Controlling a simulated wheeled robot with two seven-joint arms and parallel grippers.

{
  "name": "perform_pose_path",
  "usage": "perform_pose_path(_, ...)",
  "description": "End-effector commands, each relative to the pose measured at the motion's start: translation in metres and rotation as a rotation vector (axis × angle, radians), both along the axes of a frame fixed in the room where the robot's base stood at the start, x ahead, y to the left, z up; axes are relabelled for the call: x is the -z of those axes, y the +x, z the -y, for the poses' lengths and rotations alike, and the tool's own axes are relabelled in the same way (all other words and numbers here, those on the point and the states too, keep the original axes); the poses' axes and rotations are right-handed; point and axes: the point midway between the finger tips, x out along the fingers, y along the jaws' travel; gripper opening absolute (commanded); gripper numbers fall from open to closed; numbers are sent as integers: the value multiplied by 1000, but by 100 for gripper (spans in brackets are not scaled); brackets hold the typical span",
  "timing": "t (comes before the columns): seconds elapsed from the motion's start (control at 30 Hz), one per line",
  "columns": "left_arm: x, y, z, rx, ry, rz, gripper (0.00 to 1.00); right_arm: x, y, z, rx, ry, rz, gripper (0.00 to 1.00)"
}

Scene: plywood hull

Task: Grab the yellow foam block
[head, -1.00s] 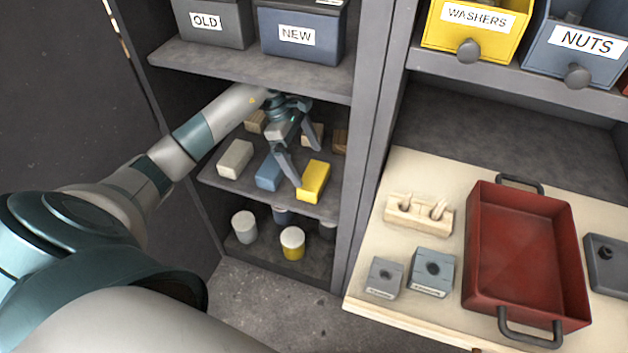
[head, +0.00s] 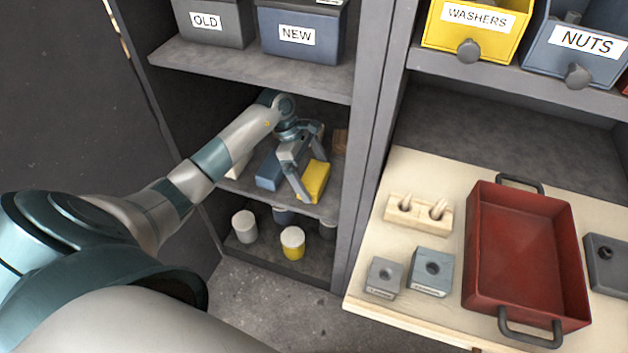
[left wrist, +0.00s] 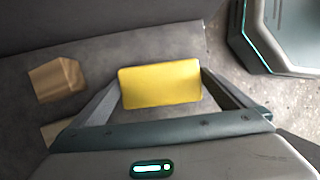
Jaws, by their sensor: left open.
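The yellow foam block (head: 315,183) lies on the middle shelf of the left cabinet bay, near the front edge. My left gripper (head: 312,178) is open, with its fingers reaching down at the block, one finger in front of part of it. In the left wrist view the yellow block (left wrist: 160,85) sits between the two spread fingers (left wrist: 160,79), one at each end. I cannot tell whether either finger touches it. My right gripper is in neither view.
A blue block (head: 267,172) lies just left of the yellow one, and a pale block (head: 238,166) is partly behind my arm. A wooden block (head: 340,140) is further back. A shelf with bins (head: 303,32) is above; a cabinet divider (head: 369,150) stands to the right.

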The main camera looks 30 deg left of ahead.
Motion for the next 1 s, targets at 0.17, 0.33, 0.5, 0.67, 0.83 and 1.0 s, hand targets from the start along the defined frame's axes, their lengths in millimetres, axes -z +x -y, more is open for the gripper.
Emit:
perform_pose_path(0.17, 7, 1, 3, 0, 0, 1, 100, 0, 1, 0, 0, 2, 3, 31)
perform_pose_path(0.33, 7, 1, 3, 0, 0, 1, 100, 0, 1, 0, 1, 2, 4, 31)
perform_pose_path(0.5, 7, 1, 3, 0, 0, 1, 100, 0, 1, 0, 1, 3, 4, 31)
perform_pose_path(0.67, 7, 1, 3, 0, 0, 1, 78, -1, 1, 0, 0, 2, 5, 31)
perform_pose_path(0.83, 6, 1, 3, 0, 0, 1, 72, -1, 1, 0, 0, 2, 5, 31)
perform_pose_path(1.0, 6, 1, 2, 0, 0, 1, 72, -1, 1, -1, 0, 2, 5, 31)
